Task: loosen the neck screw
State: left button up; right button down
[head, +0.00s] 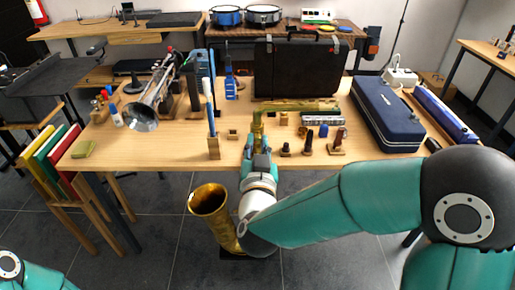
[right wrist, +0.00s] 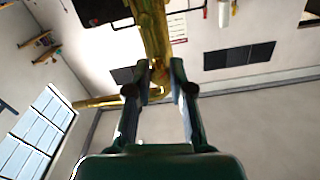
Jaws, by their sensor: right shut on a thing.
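A brass saxophone (head: 209,201) stands in front of the table, its bell open upward. Its neck (head: 298,106) reaches to the right above the table top. My right gripper (head: 257,146) is at the top of the body, just below the neck. In the right wrist view my right gripper (right wrist: 158,80) has its two fingers closed around a small brass piece, the neck screw (right wrist: 158,70), beside the brass tube (right wrist: 151,25). The screw is hidden by the gripper in the head view. My left gripper is out of view; only part of my left arm shows.
The wooden table (head: 180,150) holds a trumpet (head: 145,112), a black case (head: 298,68), a blue case (head: 387,114) and several small items behind the neck. A rack of coloured folders (head: 52,152) stands at the left.

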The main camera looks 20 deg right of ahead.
jog(key=c, duration=1)
grip_release()
jog(key=shift+c, duration=0.2)
jog(key=shift+s, duration=0.1)
jog(key=v, duration=0.7)
jog(key=shift+s, duration=0.2)
jog(key=shift+a, duration=0.1)
